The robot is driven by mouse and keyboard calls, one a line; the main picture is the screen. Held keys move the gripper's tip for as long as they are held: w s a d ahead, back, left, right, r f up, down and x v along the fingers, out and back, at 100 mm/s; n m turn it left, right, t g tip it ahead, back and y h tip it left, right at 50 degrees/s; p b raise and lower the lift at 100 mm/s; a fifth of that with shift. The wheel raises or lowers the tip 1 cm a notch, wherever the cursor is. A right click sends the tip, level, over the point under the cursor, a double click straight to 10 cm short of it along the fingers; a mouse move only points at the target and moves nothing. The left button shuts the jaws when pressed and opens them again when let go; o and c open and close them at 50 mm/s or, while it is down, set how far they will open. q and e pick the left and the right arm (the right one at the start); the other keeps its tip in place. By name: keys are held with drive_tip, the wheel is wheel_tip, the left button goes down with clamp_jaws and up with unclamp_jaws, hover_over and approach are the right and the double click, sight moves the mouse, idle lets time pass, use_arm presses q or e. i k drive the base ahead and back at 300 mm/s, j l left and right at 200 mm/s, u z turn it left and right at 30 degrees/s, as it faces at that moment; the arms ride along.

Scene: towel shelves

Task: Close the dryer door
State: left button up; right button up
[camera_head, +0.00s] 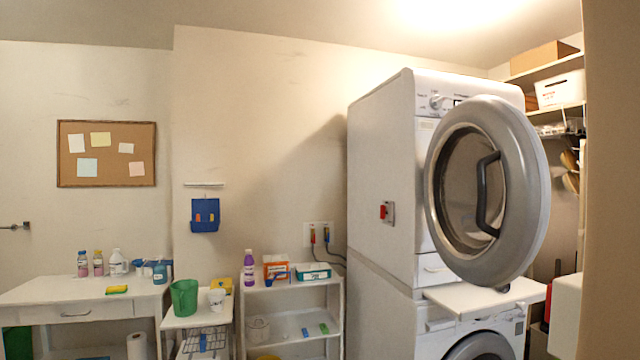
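The dryer (380,180) is the white upper machine of a stack at the right of the head view. Its round door (533,170) has a grey rim, dark glass and a dark curved handle (482,195). The door stands open, swung out in front of the machine, and hides most of the dryer's front and its opening. Neither of my grippers is in view.
A washer (382,318) stands below the dryer, with a white board (500,293) jutting out between them. Left of the stack are a white shelf cart (293,325), a small stand with a green bucket (184,297), and a white desk (80,290). A wall edge (615,180) borders the right.

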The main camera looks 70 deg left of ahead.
sight(497, 125)
drive_tip(key=j+u, duration=0.15)
drive_tip(key=u, duration=1.2)
drive_tip(key=j, duration=0.4)
drive_tip(key=i+j, duration=0.15)
drive_tip(key=j, duration=0.3)
